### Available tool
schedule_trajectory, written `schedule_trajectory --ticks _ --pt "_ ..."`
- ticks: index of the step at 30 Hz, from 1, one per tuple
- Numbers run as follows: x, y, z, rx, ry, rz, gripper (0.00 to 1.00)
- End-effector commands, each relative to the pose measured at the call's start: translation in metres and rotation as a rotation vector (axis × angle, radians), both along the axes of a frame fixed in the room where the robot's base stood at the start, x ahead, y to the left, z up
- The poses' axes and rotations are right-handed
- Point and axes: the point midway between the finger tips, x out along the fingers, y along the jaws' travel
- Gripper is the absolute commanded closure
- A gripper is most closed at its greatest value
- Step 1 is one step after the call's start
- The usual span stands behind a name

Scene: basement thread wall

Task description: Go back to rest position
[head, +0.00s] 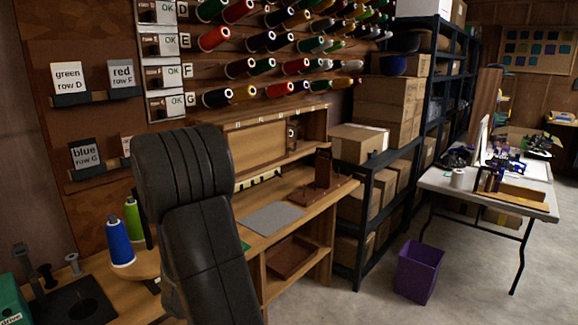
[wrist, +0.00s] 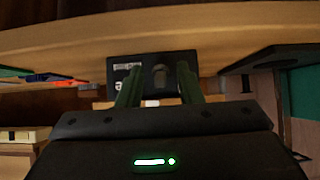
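My gripper (wrist: 158,82) shows in the wrist view with its two dark fingers apart and nothing seen held between them. Past the fingertips is a black box (wrist: 120,72) with a white label and a grey knob, under a wooden board edge (wrist: 230,22). Whether the fingers touch the box I cannot tell. A blue spool (head: 119,243) and a green spool (head: 133,220) stand upright at the left, beside my arm.
A wooden bench (head: 310,201) with a grey mat (head: 272,218) runs behind my arm, below racks of thread spools (head: 265,68). Empty pegs (head: 72,263) are at lower left. A dark shelf (head: 365,180) with boxes, a purple bin (head: 418,270) and a white table (head: 480,190) stand right. Floor between is open.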

Motion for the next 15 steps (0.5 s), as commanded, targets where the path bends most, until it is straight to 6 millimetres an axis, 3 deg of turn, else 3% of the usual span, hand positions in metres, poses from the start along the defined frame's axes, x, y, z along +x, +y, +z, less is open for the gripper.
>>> schedule_trajectory --ticks 15 --pt "-0.0014 -0.0016 -0.0109 0.100 -0.085 0.000 0.67"
